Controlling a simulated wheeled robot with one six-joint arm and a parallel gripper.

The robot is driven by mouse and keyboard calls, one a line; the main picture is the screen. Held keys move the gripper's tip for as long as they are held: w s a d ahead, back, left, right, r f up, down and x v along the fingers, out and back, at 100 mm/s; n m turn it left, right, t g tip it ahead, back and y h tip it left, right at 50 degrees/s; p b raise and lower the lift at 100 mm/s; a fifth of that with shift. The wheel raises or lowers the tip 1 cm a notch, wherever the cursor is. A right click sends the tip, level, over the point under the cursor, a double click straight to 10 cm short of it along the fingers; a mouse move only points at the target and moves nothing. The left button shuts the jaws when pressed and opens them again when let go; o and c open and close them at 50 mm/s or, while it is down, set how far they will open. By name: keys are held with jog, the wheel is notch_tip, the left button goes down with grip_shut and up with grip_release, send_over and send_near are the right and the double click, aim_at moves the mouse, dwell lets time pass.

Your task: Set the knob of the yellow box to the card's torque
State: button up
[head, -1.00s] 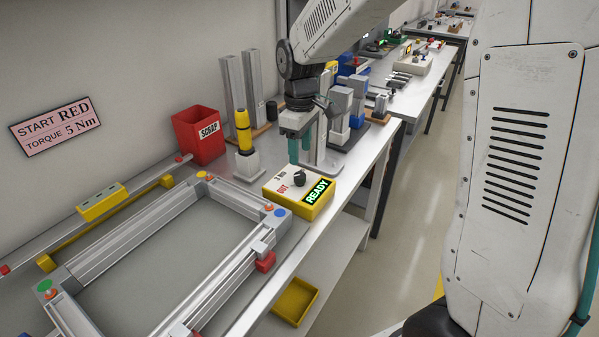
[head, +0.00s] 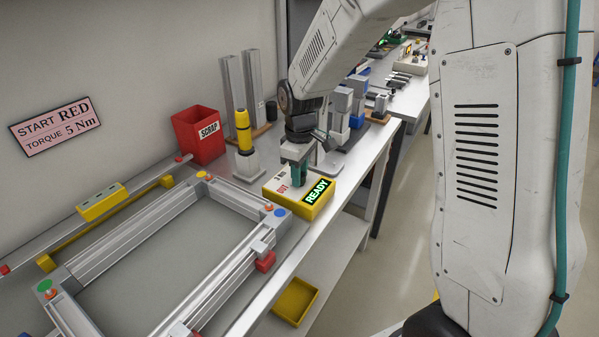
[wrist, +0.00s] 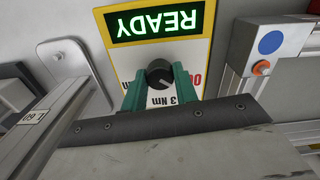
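The yellow box (head: 311,208) stands on the bench, with a lit green READY display. Its dark knob (wrist: 159,75) shows between my two green fingers in the wrist view; its pale pointer mark is toward the lower right. A "3 Nm" label and a partly hidden red label show beside it; another label is mostly behind the left finger. My gripper (head: 297,172) points down over the box with a finger on each side of the knob. I cannot tell whether the fingers touch it. The pink card (head: 56,127) on the wall reads START RED, TORQUE 5 Nm.
A red SCRAP bin (head: 198,136) and a yellow-and-black tool (head: 243,133) in a holder stand behind the box. A metal frame (head: 110,229) lies to the left. Grey fixtures (head: 342,108) stand close on the right. The bench edge is close in front.

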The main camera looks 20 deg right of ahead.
jog(key=c, duration=0.3)
jog(key=m, duration=0.4)
jog(key=shift+m, duration=0.3)
jog(key=m, duration=1)
jog(key=shift+m, duration=3)
